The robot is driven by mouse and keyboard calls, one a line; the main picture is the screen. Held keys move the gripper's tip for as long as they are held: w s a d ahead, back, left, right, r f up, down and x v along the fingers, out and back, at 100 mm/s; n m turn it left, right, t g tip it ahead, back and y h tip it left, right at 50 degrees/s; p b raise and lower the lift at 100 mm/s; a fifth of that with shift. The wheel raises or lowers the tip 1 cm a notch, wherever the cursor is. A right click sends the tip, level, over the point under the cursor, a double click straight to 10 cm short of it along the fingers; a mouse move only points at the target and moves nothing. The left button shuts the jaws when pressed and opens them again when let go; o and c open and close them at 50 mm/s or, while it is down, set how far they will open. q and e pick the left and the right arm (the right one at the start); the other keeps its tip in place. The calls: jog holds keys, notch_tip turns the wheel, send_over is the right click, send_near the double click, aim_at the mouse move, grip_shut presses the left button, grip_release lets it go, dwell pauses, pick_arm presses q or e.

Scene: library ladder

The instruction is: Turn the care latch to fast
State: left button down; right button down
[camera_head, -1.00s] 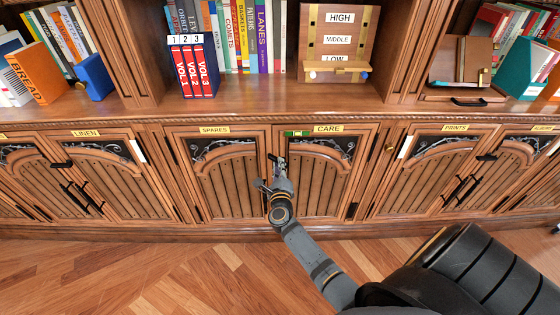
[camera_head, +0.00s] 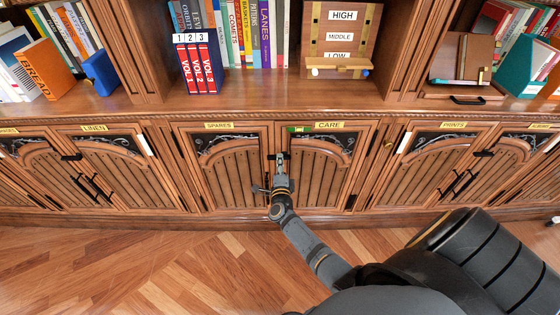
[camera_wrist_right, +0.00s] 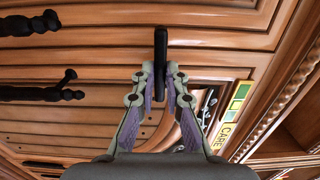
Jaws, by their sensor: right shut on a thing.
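My left gripper is not in view.
The LINEN doors (camera_head: 110,165) and PRINTS doors (camera_head: 440,165) flank this cupboard, with black handles and latches. The ledge above carries red volumes (camera_head: 196,68) and a level board (camera_head: 338,40). The wooden floor in front is clear on the left.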

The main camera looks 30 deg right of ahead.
dwell(0.5)
jog(key=c, duration=1.4)
grip_release()
jog(key=shift+s+a, duration=0.1)
jog(key=v, duration=1.1)
jog(key=shift+s+a+f, duration=0.1)
jog(key=shift+s+a, duration=0.1)
jog(key=shift+s, duration=0.2)
